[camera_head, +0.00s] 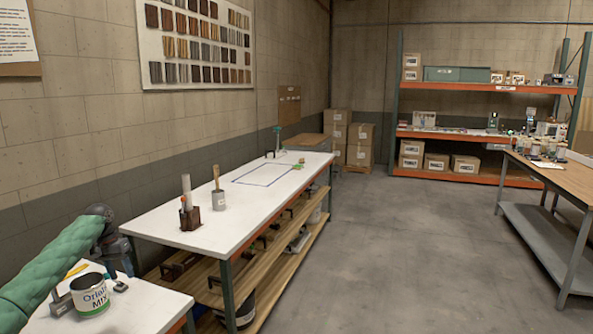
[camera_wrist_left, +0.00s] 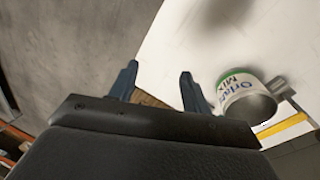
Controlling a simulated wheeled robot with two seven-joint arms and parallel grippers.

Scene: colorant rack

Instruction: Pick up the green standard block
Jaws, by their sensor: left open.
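I cannot clearly make out the green standard block in either view. My right gripper is in neither view.
A white "Mix" can (camera_head: 90,295) stands on the near white table (camera_head: 145,308); it also shows in the left wrist view (camera_wrist_left: 240,95), right of the fingers. The floor (camera_head: 385,245) to the right is clear.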

